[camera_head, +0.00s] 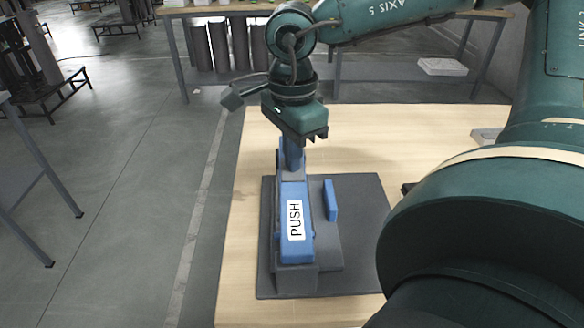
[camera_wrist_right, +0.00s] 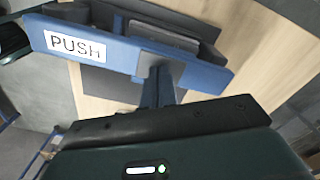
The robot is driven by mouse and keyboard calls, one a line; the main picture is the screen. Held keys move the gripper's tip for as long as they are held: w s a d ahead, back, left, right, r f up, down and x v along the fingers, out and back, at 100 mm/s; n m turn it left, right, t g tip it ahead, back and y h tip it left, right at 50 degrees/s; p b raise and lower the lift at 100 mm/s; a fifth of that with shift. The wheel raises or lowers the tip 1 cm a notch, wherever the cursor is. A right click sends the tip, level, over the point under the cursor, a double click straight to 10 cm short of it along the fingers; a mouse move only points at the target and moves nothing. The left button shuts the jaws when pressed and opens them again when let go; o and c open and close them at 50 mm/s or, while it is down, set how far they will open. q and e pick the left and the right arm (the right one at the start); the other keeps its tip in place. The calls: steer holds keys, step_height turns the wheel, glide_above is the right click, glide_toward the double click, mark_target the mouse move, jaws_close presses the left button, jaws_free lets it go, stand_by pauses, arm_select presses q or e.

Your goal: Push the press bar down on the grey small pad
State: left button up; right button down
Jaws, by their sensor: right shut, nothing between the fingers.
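The blue press bar (camera_head: 297,252) with a white PUSH label lies lengthwise over a grey block (camera_head: 296,281) on a dark grey base (camera_head: 363,225). The bar also crosses the right wrist view (camera_wrist_right: 120,55). My right gripper (camera_head: 291,168) points down over the bar, beyond the label. Its fingers are shut and empty. In the right wrist view the fingertips (camera_wrist_right: 160,72) overlap the middle of the bar; I cannot tell whether they touch it. The surface under the bar is largely hidden. My left gripper is not in view.
A short blue piece (camera_head: 330,200) stands right of the bar. The light wooden table (camera_head: 245,215) has bare room left of the base and behind it. My right arm covers the table's right side. Another table (camera_head: 350,65) stands behind across the floor.

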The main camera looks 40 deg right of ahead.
stand_by(0.5)
step_height(320, 180, up, 9)
steer(key=p, duration=0.5)
steer(key=shift+f, duration=0.2)
stand_by(0.7)
